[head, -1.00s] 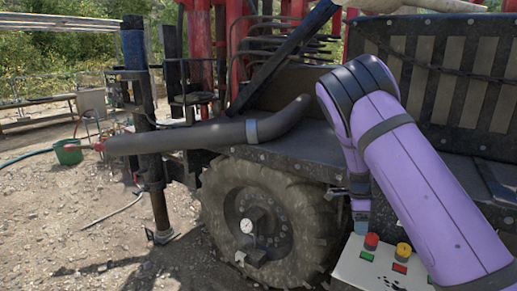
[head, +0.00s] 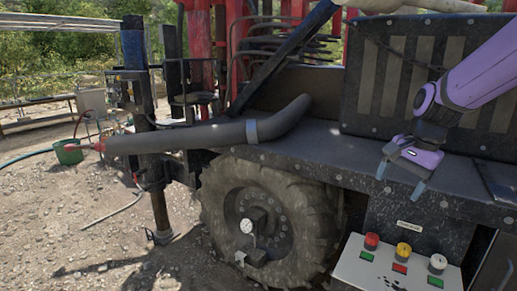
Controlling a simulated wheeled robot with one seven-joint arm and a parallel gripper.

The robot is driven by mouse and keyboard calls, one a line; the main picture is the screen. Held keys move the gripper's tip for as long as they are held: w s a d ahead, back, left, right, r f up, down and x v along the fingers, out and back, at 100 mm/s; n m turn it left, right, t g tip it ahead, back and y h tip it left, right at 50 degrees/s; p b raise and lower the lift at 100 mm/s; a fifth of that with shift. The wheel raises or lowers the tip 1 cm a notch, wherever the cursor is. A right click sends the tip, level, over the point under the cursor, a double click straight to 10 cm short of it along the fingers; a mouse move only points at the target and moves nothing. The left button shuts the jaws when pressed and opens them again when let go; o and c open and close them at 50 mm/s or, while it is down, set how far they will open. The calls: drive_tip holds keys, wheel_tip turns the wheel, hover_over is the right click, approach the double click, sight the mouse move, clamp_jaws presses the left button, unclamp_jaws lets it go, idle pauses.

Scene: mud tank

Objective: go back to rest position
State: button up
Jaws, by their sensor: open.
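My gripper (head: 399,180) is at the right of the head view, at the end of my purple arm. Its two light-tipped fingers are spread apart and point down. Nothing shows between them. It hangs in front of the dark machine deck, above the control box (head: 350,274) and apart from its buttons.
The control box carries red (head: 371,241), yellow (head: 403,249) and white (head: 437,262) buttons. A large muddy wheel (head: 265,205) stands left of it. A thick grey pipe (head: 200,137) lies across the deck edge. A green bucket (head: 68,152) stands on open gravel at far left.

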drive_tip(key=s+r+n+t+h, duration=0.1)
drive_tip(key=s+n, duration=0.4)
drive_tip(key=s, duration=0.5)
drive_tip(key=s+a+r+n+t+h, duration=0.1)
drive_tip(key=s+r+n+t, duration=0.2)
drive_tip(key=s, duration=0.8)
wheel_tip(320, 180, up, 3)
drive_tip(key=shift+f+n, duration=0.1)
drive_tip(key=shift+n, duration=1)
